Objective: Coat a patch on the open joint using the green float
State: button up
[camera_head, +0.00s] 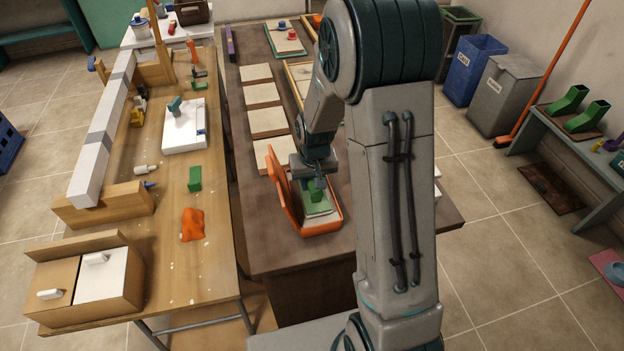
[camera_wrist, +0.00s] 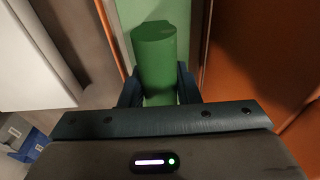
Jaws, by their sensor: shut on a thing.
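My gripper (camera_head: 315,180) is low over an open orange case (camera_head: 335,222) on the dark brown table. It is shut on the green handle of the green float (camera_head: 318,196), which is in the case. In the wrist view the rounded green handle (camera_wrist: 154,50) sits between the two dark fingers, with a paler green flat surface behind it and orange case parts (camera_wrist: 245,55) at the right. A long pale boxed panel (camera_head: 92,160) with grey bands lies on wooden supports on the left bench. I cannot tell which part of it is the open joint.
The left wooden bench (camera_head: 222,265) holds a white board with a teal-handled tool (camera_head: 183,130), a green block (camera_head: 194,179), an orange cloth (camera_head: 192,224) and a partitioned box (camera_head: 125,290). A narrow gap separates bench and table. The case's raised lid (camera_head: 283,190) stands close left of my gripper.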

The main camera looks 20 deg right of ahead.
jog(key=shift+s+f+b, duration=0.1)
jog(key=shift+f+b, duration=0.5)
jog(key=shift+b, duration=0.1)
dwell(2.2)
jog(key=shift+r, duration=0.1)
jog(key=shift+r+p, duration=2.2)
jog(key=shift+r, duration=1.35)
jog(key=shift+f, duration=0.1)
